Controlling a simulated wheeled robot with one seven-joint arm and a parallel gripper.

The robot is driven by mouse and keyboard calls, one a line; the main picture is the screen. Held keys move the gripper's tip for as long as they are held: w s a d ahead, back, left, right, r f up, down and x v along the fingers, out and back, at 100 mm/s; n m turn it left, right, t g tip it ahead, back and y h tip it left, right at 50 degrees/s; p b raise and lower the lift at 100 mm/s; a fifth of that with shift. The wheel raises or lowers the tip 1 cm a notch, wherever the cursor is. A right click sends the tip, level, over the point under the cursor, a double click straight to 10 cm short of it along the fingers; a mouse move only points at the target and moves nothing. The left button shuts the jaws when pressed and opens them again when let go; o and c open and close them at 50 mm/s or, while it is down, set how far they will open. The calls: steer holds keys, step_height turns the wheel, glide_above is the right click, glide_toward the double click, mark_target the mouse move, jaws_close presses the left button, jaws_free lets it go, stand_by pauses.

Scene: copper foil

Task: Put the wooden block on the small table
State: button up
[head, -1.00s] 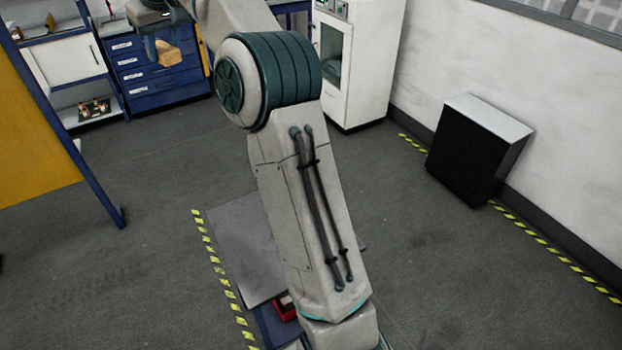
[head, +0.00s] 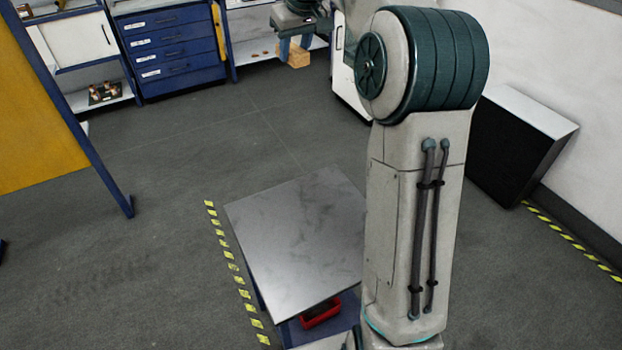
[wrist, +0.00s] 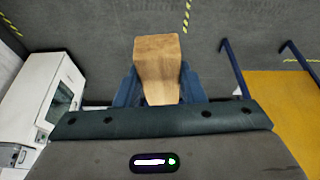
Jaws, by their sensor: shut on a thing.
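The wooden block (wrist: 158,65) is held between the two blue fingers of my gripper (wrist: 158,88) in the wrist view. In the head view, the block (head: 294,57) shows below my gripper (head: 290,45), up in the air toward the back of the room. My gripper is shut on it. The small table (head: 300,235) has a bare grey top and stands nearer the robot, left of my arm. The block is well apart from it. My arm hides part of the table's right side.
A red bin (head: 320,313) sits on a lower level under the tabletop's near edge. A black box with a light top (head: 515,145) stands by the right wall. Blue drawers (head: 170,50) stand at the back left. The floor left of the table is clear.

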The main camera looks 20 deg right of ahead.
steer(key=s+d+f+b, duration=0.2)
steer(key=s+f+b, duration=0.35)
steer(key=f, duration=0.45)
steer(key=s+d+f+b, duration=0.35)
steer(key=f+b, duration=0.25)
steer(key=f, duration=0.4)
steer(key=s+d+f+b, duration=0.1)
steer(key=s+f+b, duration=0.45)
steer(key=f, duration=0.55)
steer(key=b, duration=0.2)
glide_above(295, 203)
steer(key=s, duration=0.2)
steer(key=shift+m, duration=0.4)
steer(key=f, duration=0.6)
steer(key=shift+w+d+f, duration=0.15)
steer(key=shift+d+f, duration=0.05)
steer(key=shift+f+b, duration=0.3)
steer(key=shift+f, duration=1.7)
steer(key=shift+f, duration=0.25)
steer(key=o, duration=1)
steer(key=shift+r, duration=0.1)
